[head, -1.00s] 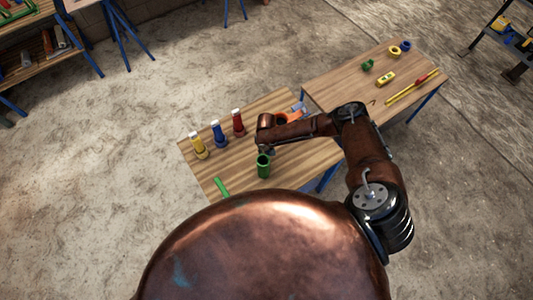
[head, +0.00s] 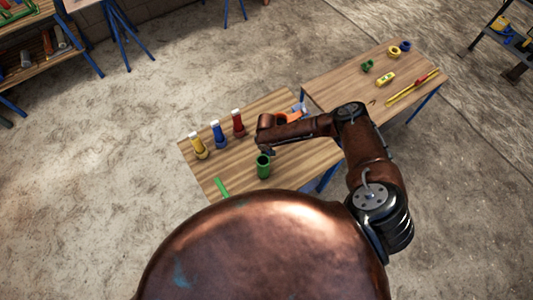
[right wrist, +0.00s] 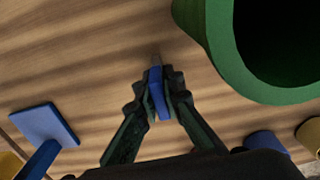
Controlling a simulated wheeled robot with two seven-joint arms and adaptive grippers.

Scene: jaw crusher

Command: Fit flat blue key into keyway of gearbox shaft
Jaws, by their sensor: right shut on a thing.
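My right gripper (right wrist: 157,95) is shut on a small flat blue key (right wrist: 156,88), held between both fingertips over the wooden table. In the head view, my right gripper (head: 268,151) is just behind a hollow green cylinder (head: 263,168). The green cylinder (right wrist: 225,50) also shows large at the upper right of the right wrist view, apart from the fingers. A blue upright piece with a pale top (head: 218,134) stands between similar yellow (head: 198,146) and red (head: 238,123) ones. I cannot tell which piece is the gearbox shaft, and no keyway is discernible. My left gripper is out of view.
A flat green strip (head: 221,187) lies near the table's front. A blue plate (right wrist: 45,125) shows at the wrist view's left. A second table (head: 340,80) at right holds several tools. Bare wood surrounds the fingers.

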